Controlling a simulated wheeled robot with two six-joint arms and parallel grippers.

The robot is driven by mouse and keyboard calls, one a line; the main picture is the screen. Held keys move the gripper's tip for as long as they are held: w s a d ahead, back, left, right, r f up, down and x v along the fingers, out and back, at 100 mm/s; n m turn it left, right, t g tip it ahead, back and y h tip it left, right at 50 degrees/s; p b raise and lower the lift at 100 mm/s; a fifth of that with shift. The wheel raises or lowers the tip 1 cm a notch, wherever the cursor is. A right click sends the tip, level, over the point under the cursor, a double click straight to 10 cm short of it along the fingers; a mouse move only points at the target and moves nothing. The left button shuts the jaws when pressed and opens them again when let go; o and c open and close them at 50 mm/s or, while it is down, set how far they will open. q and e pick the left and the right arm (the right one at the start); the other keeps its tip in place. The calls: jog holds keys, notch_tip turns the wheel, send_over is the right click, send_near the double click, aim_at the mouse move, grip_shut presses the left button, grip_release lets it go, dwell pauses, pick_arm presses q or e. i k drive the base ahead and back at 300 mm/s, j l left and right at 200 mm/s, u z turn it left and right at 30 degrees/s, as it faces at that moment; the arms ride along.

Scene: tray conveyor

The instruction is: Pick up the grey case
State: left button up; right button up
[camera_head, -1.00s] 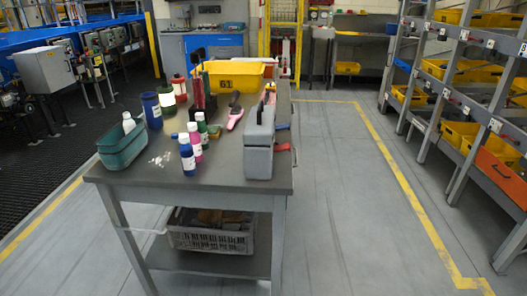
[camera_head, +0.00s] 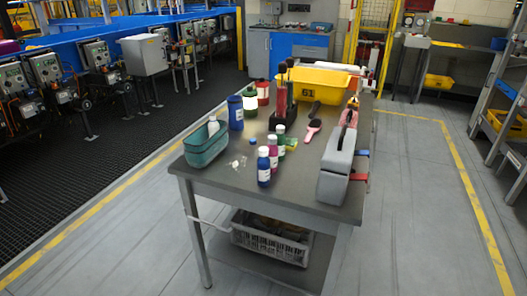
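The grey case (camera_head: 336,171) stands upright near the front right corner of the grey work table (camera_head: 285,195). Its handle (camera_head: 349,117) is on top, pointing up. Small red and blue parts show at the case's right side. Neither of my grippers shows in the head view, and nothing is touching the case from my side.
Left of the case stand blue and pink bottles (camera_head: 264,167), a teal bin (camera_head: 206,146) and a pink-handled brush (camera_head: 313,129). A yellow bin (camera_head: 318,79) is at the back. A grey crate (camera_head: 268,238) sits on the lower shelf. Floor around the table is clear.

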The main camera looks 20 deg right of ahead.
aim_at(337, 162)
jog(key=l+u, duration=0.25)
jog(key=l, duration=0.25)
jog(key=i+l+u, duration=0.1)
jog(key=l+u, duration=0.15)
jog(key=l, duration=0.25)
jog(key=l+u, duration=0.25)
jog(key=l, duration=0.2)
jog(key=l+u, duration=0.25)
jog(key=l, duration=0.25)
jog(key=k+l+u, duration=0.25)
jog(key=l, duration=0.2)
jog(key=l+u, duration=0.25)
jog(key=l, duration=0.25)
jog(key=k, duration=0.05)
